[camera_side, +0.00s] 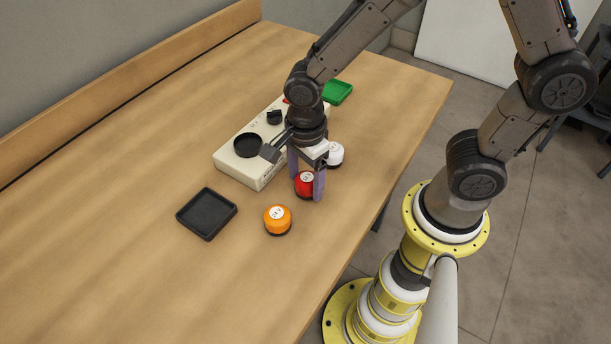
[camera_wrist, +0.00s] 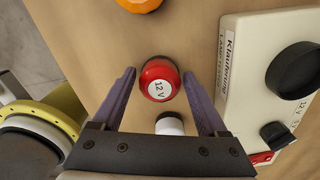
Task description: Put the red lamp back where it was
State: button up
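The red lamp (camera_side: 304,187) stands on the wooden table, with a round white "12 V" label on top. It also shows in the wrist view (camera_wrist: 158,82). My gripper (camera_side: 305,180) is low over the table around the red lamp, one finger on each side. In the wrist view my gripper (camera_wrist: 161,82) has its fingers spread, with gaps to the lamp on both sides. A cream lamp tester box (camera_side: 258,177) with a round black socket (camera_side: 248,145) and a black knob stands behind the lamp. My arm hides part of the box.
An orange lamp (camera_side: 278,218) stands in front of the red one and a white lamp (camera_side: 335,154) behind it. A black tray (camera_side: 206,214) lies left, empty. A green tray (camera_side: 337,92) lies at the back right. The table's front left is clear.

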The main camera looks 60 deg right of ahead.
aim_at(305, 178)
jog(key=shift+o, duration=0.8)
notch_tip(305, 178, up, 12)
jog(key=f, duration=0.1)
jog(key=s+d+r+n+t, duration=0.2)
jog(key=s+d+r+n, duration=0.2)
jog(key=n, duration=0.6)
jog(key=s+d+r+n+t, duration=0.3)
jog(key=s+d+n, duration=0.3)
jog(key=n, duration=0.5)
jog(key=shift+r+t, duration=0.3)
jog(key=shift+r, duration=0.05)
jog(key=shift+s, duration=0.1)
